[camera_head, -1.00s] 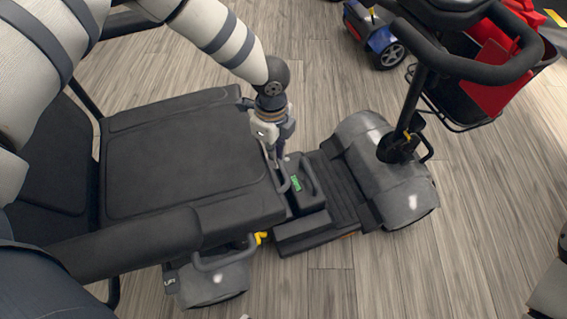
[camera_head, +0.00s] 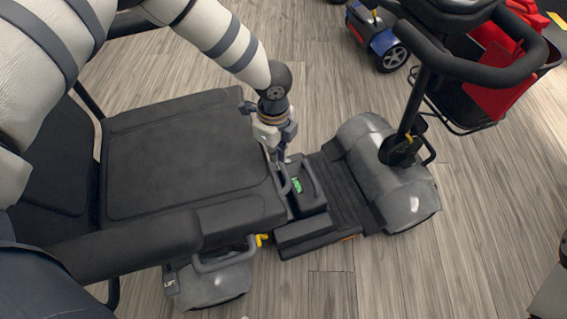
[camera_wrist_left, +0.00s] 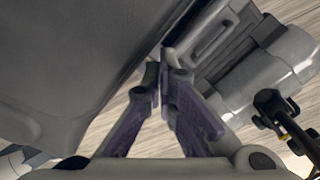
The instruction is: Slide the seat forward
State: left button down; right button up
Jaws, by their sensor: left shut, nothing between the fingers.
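The scooter's black padded seat (camera_head: 185,150) fills the left and middle of the head view. A curved grey bar (camera_head: 283,180) stands at its front edge, above the battery box with a green display (camera_head: 297,186). My left gripper (camera_head: 279,158) points down at the seat's front edge, beside the bar; whether it touches is unclear. In the left wrist view its fingers (camera_wrist_left: 166,68) are shut together and empty, with the grey seat surface (camera_wrist_left: 80,65) on the left. My right gripper is not in view.
The scooter's footboard (camera_head: 337,188), grey front cover (camera_head: 385,170) and steering column lie to the right. A yellow lever (camera_head: 262,240) sits below the seat's near front corner. A blue scooter (camera_head: 378,42) stands behind. Wood floor is open beyond the seat.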

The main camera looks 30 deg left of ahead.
aim_at(288, 176)
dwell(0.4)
pick_arm(q)
jog(key=shift+w+d+f+b, duration=0.25)
jog(key=shift+d+f+b, duration=0.2)
jog(key=shift+f+b, duration=0.85)
jog(key=shift+w+d+f+b, duration=0.2)
jog(key=shift+d+f+b, duration=0.5)
jog(key=shift+f, duration=0.95)
jog(key=shift+w+d+f+b, duration=0.25)
jog(key=shift+f+b, duration=1.05)
jog(key=shift+f, duration=0.2)
jog(key=w+d+b, duration=0.5)
jog(key=w, duration=0.2)
jog(key=shift+w+d+r, duration=0.2)
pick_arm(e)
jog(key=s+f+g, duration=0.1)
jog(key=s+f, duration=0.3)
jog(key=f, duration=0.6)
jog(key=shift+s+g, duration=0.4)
